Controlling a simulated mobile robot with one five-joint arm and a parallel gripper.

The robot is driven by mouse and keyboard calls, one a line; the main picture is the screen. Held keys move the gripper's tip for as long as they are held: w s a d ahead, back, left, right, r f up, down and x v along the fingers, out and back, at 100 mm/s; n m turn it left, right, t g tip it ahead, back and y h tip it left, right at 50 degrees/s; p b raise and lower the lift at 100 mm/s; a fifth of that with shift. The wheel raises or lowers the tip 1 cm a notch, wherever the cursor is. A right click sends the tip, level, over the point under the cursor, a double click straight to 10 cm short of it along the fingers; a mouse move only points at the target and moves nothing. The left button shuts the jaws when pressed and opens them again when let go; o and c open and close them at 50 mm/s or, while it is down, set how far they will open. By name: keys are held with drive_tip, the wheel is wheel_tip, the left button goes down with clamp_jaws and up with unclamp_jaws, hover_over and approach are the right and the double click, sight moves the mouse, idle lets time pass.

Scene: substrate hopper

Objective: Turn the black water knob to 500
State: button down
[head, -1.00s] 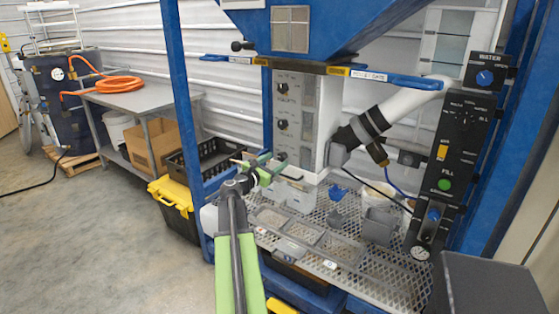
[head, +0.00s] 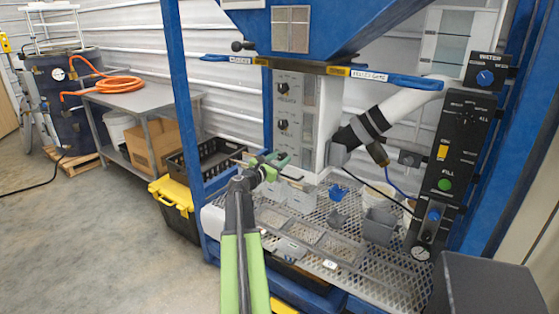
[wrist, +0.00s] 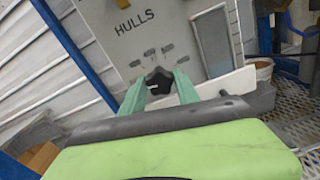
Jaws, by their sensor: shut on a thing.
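In the wrist view, the two green fingers of my gripper (wrist: 160,88) are shut on a black knob (wrist: 158,78) on a pale panel, with "HULLS" printed above it and grey marks around it. In the head view, my gripper (head: 272,164) is at the lower part of the control panel (head: 308,105) and hides this knob. Two other black knobs sit above it, an upper one (head: 281,86) and a middle one (head: 282,124); their labels are too small to read surely. The word "WATER" shows over a blue knob (head: 485,78) at the right. The gripped knob's setting cannot be read.
A black box (head: 460,150) with a green button stands at the right. A mesh shelf (head: 345,255) with grey bins lies below the panel. A blue post (head: 181,95) rises left of my arm. A blue lever (head: 415,82) juts out above.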

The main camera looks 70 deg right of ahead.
drive_tip(key=shift+a, duration=0.15)
drive_tip(key=shift+w, duration=0.1)
drive_tip(key=shift+m, duration=0.4)
drive_tip(key=m, duration=0.5)
drive_tip(key=shift+d+r, duration=0.1)
drive_tip(key=shift+d, duration=0.1)
drive_tip(key=m, duration=0.6)
drive_tip(key=shift+w, duration=0.1)
drive_tip(key=m, duration=0.6)
drive_tip(key=shift+m, duration=0.3)
drive_tip(key=m, duration=0.5)
drive_tip(key=shift+m, duration=0.3)
